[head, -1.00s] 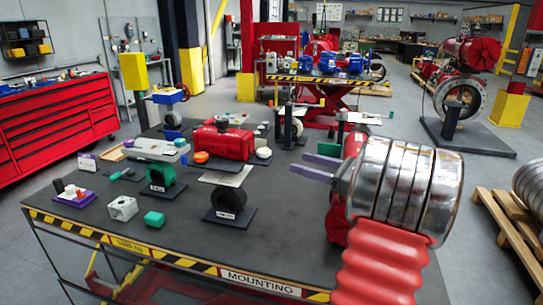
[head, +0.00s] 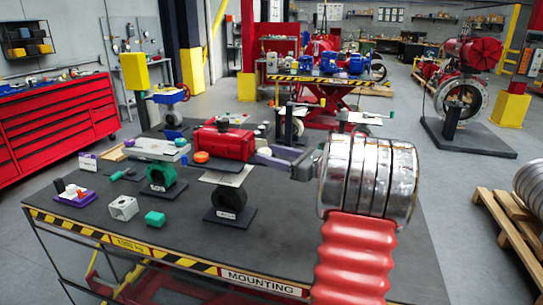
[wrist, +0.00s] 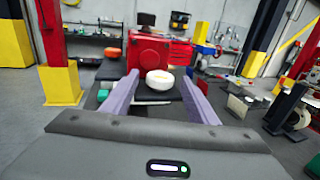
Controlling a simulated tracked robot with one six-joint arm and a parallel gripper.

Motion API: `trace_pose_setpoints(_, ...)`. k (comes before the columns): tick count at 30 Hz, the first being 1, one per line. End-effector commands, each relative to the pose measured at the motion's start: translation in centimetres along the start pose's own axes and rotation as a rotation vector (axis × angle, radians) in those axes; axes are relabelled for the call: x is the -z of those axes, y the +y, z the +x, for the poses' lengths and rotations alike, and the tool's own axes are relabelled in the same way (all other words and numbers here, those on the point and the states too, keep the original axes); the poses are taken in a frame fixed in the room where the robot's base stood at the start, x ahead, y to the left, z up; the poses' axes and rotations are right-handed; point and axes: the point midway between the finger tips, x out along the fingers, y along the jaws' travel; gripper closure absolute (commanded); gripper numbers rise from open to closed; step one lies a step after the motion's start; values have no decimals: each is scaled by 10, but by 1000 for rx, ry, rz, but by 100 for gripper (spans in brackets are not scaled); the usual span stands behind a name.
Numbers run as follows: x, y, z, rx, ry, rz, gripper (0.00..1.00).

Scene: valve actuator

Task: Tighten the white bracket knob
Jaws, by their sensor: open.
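The white bracket knob (wrist: 160,80) is a round white disc in front of the red actuator (wrist: 150,50) in the wrist view. The actuator also shows in the head view (head: 222,140), on a pale bracket plate (head: 228,176) above a dark stand. My gripper (head: 264,156) has purple fingers and reaches in from the right at the actuator's right end. In the head view its fingers cover the white knob. In the wrist view the knob appears between the open fingers (wrist: 160,77); I cannot tell whether they touch it.
An orange knob (head: 201,156) sits at the actuator's front left. A green ring stand (head: 163,179), a grey block (head: 123,208) and a green block (head: 155,218) stand on the dark table (head: 185,245). The front middle of the table is clear.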

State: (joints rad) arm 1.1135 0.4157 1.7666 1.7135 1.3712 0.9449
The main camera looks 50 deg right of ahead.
Motion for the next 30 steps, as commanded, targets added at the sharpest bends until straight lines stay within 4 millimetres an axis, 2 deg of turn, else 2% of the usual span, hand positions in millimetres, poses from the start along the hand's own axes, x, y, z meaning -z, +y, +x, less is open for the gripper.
trace_pose_setpoints(6, 0, 0, 0, 0, 0, 0, 48)
trace_pose_setpoints(23, 0, 0, -1, 1, 0, 0, 88)
trace_pose_setpoints(30, 0, 1, 0, 27, 0, -1, 88)
